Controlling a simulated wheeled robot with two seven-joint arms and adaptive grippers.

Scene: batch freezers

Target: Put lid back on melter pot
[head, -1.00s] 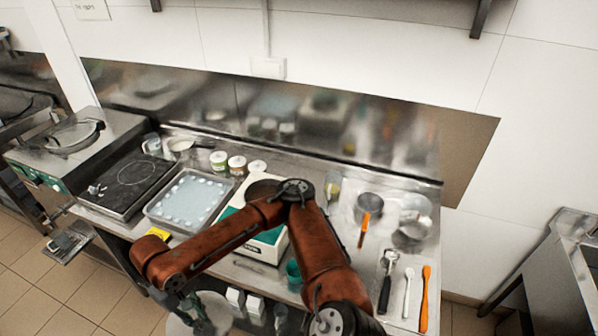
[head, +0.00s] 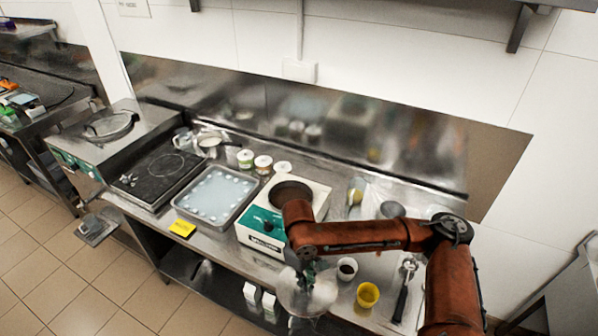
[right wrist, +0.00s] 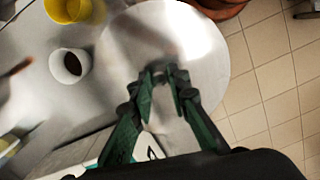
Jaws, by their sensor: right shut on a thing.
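The melter pot (head: 262,240) is a white box with a teal front panel on the counter. Its round dark opening (head: 291,194) on top is uncovered, partly hidden by my right arm. My right gripper (head: 308,274) is shut on the lid (head: 308,297), a round shiny silver disc. It holds the lid in front of and to the right of the melter pot, around the counter's front edge. In the right wrist view the fingers (right wrist: 166,78) close at the lid (right wrist: 205,50), hiding what they grip. My left gripper is not in view.
A white cup with dark contents (head: 347,268) and a yellow cup (head: 368,294) stand right beside the lid. A tray (head: 240,181) lies left of the melter pot, with small tubs (head: 263,163) behind. A black-handled tool (head: 403,290) lies to the right.

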